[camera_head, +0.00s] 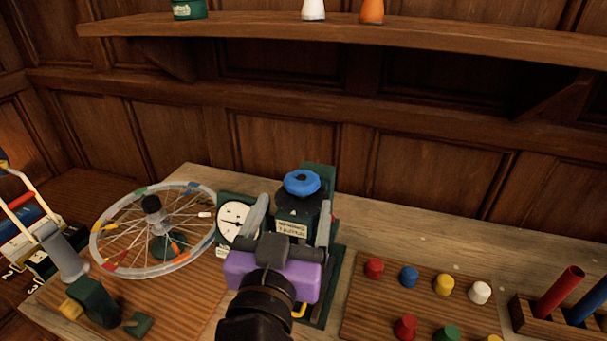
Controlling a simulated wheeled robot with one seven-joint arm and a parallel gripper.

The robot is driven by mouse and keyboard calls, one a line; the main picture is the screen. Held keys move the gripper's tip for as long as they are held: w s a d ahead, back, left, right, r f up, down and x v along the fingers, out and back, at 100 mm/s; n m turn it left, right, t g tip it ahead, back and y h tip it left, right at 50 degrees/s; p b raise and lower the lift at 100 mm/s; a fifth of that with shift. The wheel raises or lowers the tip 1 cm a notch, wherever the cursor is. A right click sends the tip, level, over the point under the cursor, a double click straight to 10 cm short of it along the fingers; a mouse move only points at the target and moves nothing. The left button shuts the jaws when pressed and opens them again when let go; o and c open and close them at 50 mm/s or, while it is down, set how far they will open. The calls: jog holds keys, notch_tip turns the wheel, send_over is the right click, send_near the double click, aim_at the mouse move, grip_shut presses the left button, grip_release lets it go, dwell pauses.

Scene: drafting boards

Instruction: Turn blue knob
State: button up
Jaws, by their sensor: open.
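The blue knob (301,183) sits on top of a dark green device with a white round dial (236,220) on its left side and a small label on its front. My gripper (291,215) is open, with its two grey fingers spread wide in front of the device. The knob shows just beyond and between the fingertips. I see no finger touching the knob. My purple gripper body hides the lower front of the device.
A spoked wheel (105,262) lies at the left. A pegboard (371,323) with several coloured pegs and a wooden rack (522,318) with red and blue tubes stand at the right. A wooden shelf (230,29) runs above. Bare bench (420,225) shows behind the pegboard.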

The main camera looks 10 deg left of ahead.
aim_at(305, 172)
jog(key=shift+w+d+r, duration=0.15)
jog(key=shift+w+r, duration=0.05)
jog(key=shift+w, duration=0.2)
jog(key=w+p, duration=0.2)
jog(key=w, duration=0.5)
jog(key=shift+f, duration=0.1)
